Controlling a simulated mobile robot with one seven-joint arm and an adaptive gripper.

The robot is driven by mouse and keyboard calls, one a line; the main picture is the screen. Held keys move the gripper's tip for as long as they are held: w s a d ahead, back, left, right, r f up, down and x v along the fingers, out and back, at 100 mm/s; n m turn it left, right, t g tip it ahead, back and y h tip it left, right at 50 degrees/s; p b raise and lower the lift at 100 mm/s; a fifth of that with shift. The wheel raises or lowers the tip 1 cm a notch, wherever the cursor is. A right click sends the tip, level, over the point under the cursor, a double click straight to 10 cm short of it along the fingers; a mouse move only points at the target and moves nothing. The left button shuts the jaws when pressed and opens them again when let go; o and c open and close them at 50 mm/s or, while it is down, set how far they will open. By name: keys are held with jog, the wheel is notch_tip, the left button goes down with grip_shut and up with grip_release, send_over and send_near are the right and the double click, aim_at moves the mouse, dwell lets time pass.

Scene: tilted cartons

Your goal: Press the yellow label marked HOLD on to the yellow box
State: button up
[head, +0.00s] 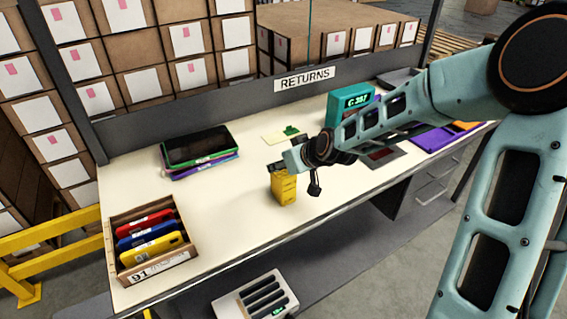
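The yellow box (285,192) stands upright on the pale table, near the middle of its front part. My gripper (276,168) is right at the top of the box, reaching in from the right. I cannot tell whether it touches the box, and its fingers are too small and dark to show whether they are open or shut. I cannot make out a label marked HOLD.
A cardboard carton (153,262) with coloured cases stands at the front left. Stacked tablets (199,147) lie at the back left. A teal device (349,103) with a lit display stands at the back, near my arm. The table between carton and box is clear.

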jog(key=o, duration=0.8)
jog(key=shift+f, duration=0.1)
jog(key=shift+c, duration=0.2)
jog(key=shift+s+d, duration=0.1)
jog(key=s+d+r+p, duration=0.2)
jog(key=s+r+p, duration=0.1)
jog(key=r, duration=0.4)
jog(key=s+d+r+p, duration=0.2)
jog(key=s+r+p, duration=0.2)
jog(key=r, duration=0.3)
jog(key=shift+d+r+p, duration=0.15)
jog(key=shift+d+p, duration=0.2)
dwell(0.5)
